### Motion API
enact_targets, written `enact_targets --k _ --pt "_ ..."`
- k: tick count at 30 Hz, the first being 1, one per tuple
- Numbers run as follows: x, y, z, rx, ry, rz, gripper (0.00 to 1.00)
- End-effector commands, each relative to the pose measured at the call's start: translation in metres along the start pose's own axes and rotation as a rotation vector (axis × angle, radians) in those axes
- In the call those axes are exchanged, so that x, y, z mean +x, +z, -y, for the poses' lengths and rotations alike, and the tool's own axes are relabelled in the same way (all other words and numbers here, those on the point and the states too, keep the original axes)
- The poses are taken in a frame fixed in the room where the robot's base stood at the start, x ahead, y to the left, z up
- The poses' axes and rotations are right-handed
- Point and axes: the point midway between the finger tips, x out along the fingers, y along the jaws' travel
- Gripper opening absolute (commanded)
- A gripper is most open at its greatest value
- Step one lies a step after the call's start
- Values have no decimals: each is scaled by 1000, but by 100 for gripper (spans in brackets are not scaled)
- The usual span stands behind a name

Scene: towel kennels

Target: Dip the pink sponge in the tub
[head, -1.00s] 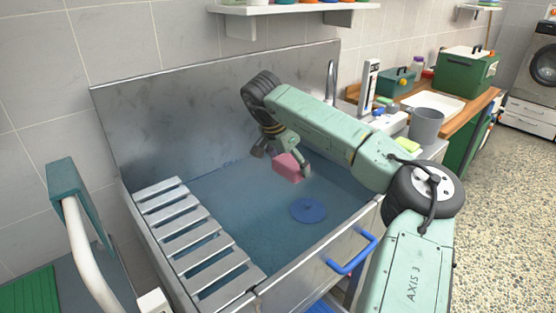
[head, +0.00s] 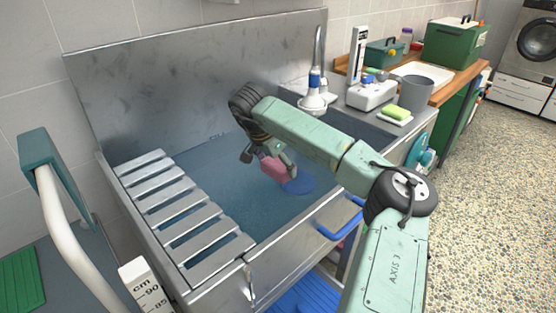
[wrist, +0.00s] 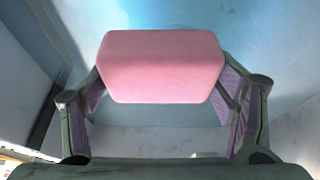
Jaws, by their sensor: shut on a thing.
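The pink sponge (head: 275,168) is held between the fingers of my gripper (head: 268,164), over the inside of the metal tub (head: 285,235). In the wrist view the sponge (wrist: 160,66) fills the space between both fingers of my gripper (wrist: 160,95). I cannot tell whether the sponge touches the water.
A slatted metal rack (head: 180,205) covers the tub's left side. A blue handle (head: 338,228) is on its front. A white rail stands at the left.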

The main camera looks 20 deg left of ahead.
Motion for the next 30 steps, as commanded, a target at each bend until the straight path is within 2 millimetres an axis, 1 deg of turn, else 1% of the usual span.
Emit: enact_targets --k 1,15,21,30 --pt "10 4 0 -1 0 1 56" --pt "59 24 0 1 0 -2 56" --pt "70 28 0 0 1 -2 56" --pt "72 29 0 0 1 -1 56"
